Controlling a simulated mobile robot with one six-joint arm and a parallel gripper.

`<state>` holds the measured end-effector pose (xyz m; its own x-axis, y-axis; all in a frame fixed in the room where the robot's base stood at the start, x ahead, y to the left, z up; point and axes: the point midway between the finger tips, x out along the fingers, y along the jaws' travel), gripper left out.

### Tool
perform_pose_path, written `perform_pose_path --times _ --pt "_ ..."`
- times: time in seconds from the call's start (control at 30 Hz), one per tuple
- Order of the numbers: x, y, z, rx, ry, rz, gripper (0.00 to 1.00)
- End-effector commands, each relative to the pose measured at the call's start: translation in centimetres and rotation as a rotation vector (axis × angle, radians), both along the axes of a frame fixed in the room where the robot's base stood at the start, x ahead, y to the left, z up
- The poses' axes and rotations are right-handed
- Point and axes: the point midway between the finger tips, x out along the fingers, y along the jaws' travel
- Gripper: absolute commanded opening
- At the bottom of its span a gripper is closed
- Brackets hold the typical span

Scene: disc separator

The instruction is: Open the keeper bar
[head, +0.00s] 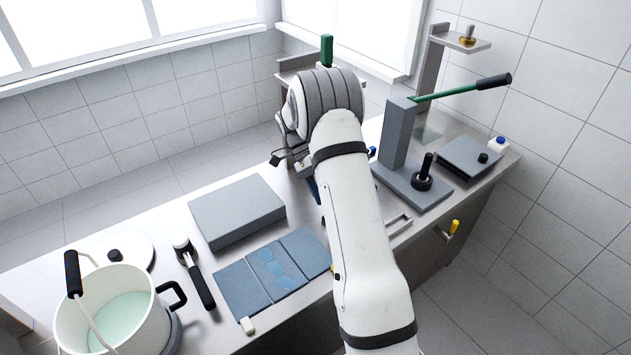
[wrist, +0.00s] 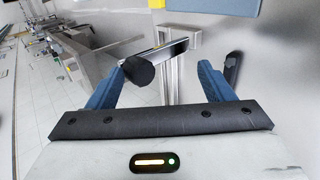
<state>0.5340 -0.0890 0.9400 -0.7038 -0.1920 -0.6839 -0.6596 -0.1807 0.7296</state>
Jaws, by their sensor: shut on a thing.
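In the wrist view, a flat metal bar with a round black knob (wrist: 138,71), which looks like the keeper bar (wrist: 170,50), lies between the blue fingers of my gripper (wrist: 162,69). The knob is close beside the left fingertip. My gripper is shut on the bar, though the exact contact is hard to see. A metal upright stands just behind the bar. In the head view, my arm hides the bar and most of the gripper; a bit of blue finger (head: 313,190) shows left of the arm.
A grey press with a green lever (head: 460,91) stands right of my arm. On the bench left are a grey block (head: 237,212), a blue-grey folded mat (head: 238,289), a black-handled tool (head: 199,286) and a white pot (head: 68,318). A tap with a yellow handle (head: 454,227) is at the front edge.

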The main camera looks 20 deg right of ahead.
Motion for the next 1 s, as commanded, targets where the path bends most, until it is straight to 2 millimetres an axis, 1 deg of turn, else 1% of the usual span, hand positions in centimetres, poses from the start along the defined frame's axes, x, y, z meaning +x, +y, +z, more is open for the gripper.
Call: perform_pose_path --times 0.03,0.13,1.0 --pt "0.4 0.1 -0.6 0.004 -0.004 0.001 0.55" --pt "1.0 0.3 -0.5 0.004 -0.004 0.001 0.49" --pt "6.8 1.9 1.2 0.001 -0.005 0.001 0.49"
